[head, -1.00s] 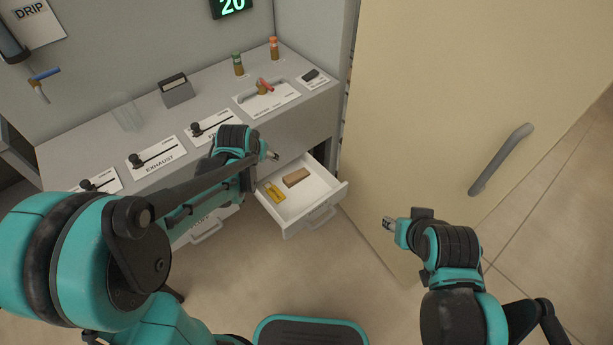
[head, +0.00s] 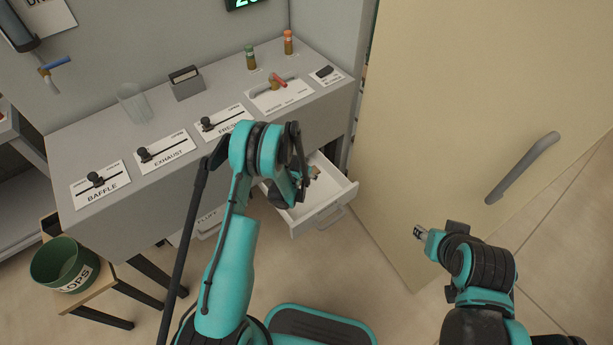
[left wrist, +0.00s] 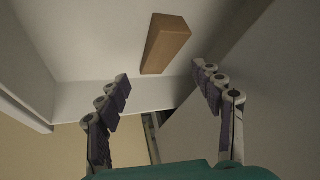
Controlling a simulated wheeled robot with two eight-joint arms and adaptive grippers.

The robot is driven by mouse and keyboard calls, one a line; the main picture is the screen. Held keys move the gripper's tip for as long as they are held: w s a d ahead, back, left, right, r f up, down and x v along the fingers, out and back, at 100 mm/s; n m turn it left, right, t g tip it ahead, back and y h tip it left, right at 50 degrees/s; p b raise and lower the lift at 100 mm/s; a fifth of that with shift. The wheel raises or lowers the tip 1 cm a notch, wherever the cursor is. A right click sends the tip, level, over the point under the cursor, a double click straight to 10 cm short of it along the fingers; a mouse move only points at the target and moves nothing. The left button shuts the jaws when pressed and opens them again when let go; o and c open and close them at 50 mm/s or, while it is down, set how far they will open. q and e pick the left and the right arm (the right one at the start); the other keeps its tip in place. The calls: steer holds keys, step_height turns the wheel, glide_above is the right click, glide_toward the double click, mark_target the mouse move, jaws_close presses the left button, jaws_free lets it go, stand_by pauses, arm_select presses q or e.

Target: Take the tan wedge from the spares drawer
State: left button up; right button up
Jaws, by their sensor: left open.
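The tan wedge (left wrist: 165,43) lies on the floor of the open white spares drawer (left wrist: 90,35), ahead of the fingertips in the left wrist view and roughly between their lines. In the head view only a small tan part of it (head: 316,172) shows beside my left gripper (head: 304,180), and the drawer front (head: 325,212) is pulled out. My left gripper (left wrist: 163,80) is open and empty, pointing down over the drawer. My right gripper (head: 418,232) hangs right of the drawer; its finger gap is too small to tell.
The grey console (head: 110,150) with lever plates stands above the drawer. A large cream door (head: 450,120) with a grey handle (head: 522,168) is close on the right. A green bin (head: 65,265) sits on a stool at the left. My left arm hides part of the drawer.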

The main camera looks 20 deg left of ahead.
arm_select(q)
steer(key=b+x, duration=0.2)
steer(key=x, duration=0.5)
steer(key=shift+f, duration=0.1)
steer(key=c, duration=1.3)
